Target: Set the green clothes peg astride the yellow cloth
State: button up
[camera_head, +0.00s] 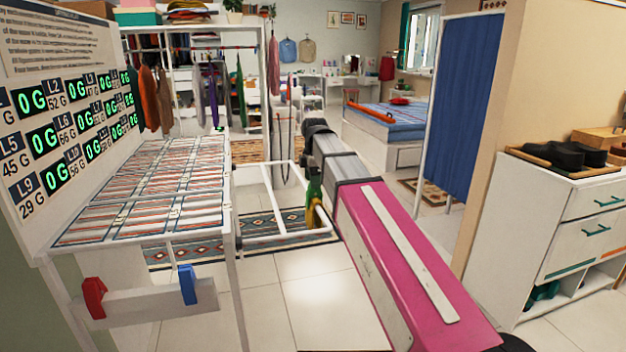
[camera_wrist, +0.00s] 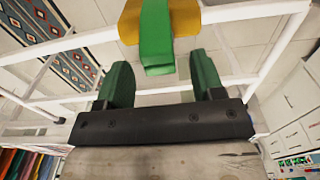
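The green clothes peg (camera_wrist: 157,40) sits over the yellow cloth (camera_wrist: 186,18) at the top of the wrist view, with yellow showing on both sides of it. The cloth is on a white rail. My gripper (camera_wrist: 160,72) has its two green fingers spread apart, and the peg's near end lies just beyond and between their tips, with gaps on both sides. In the head view my gripper (camera_head: 314,188) is at the white rail frame, and a little yellow cloth (camera_head: 321,214) shows below it. The peg cannot be told apart from the green fingers there.
A white rail frame (camera_head: 268,240) surrounds the spot. A red peg (camera_head: 94,298) and a blue peg (camera_head: 187,285) are on the ledge (camera_head: 140,303) at the lower left. Open floor lies in front.

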notch_tip(320, 180, up, 11)
jog(key=shift+d, duration=0.15)
dwell(0.7)
jog(key=shift+f, duration=0.15)
